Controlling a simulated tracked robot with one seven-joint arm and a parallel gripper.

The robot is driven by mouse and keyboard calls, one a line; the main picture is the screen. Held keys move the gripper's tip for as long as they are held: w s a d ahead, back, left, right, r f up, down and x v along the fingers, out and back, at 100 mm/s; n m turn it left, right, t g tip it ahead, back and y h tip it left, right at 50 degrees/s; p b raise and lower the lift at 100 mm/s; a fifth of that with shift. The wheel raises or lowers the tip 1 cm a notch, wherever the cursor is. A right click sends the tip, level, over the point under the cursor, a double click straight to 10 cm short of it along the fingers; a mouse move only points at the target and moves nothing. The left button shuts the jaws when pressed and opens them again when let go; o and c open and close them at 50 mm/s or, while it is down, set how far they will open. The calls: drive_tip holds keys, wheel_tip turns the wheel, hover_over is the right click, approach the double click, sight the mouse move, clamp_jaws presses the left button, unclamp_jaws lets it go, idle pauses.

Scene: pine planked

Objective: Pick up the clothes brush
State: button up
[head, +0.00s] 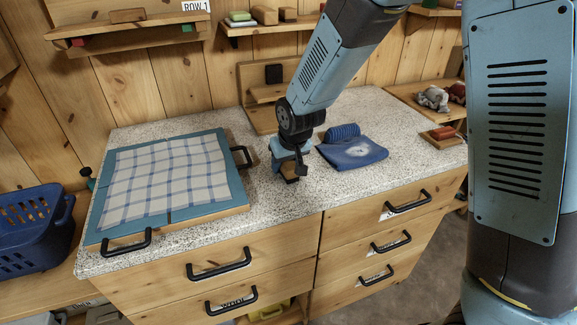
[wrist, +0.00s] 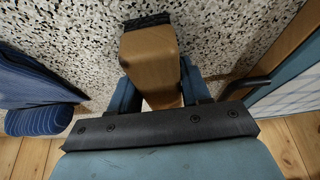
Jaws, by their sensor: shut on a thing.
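The clothes brush (wrist: 150,62) is a wooden block with dark bristles at its far end in the wrist view. My gripper (wrist: 156,95) is shut on it, with a blue finger on each side of the wood. In the head view my gripper (head: 288,168) is low over the speckled worktop, between the tray and the blue cloth, and mostly hides the brush. I cannot tell whether the brush touches the worktop.
A blue-edged tray (head: 98,222) with a checked cloth (head: 168,180) and black handles lies left. A folded blue cloth (head: 352,156) and ribbed blue roll (head: 342,132) lie right. A wooden stand (head: 262,110) is behind. Speckled worktop (head: 300,205) in front is clear.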

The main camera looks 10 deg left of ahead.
drive_tip(key=shift+c, duration=1.2)
drive_tip(key=shift+r, duration=0.35)
wheel_tip(320, 180, up, 2)
drive_tip(key=shift+r, duration=0.1)
drive_tip(key=d+r, duration=1)
drive_tip(key=d, duration=0.4)
drive_tip(key=shift+w, duration=0.15)
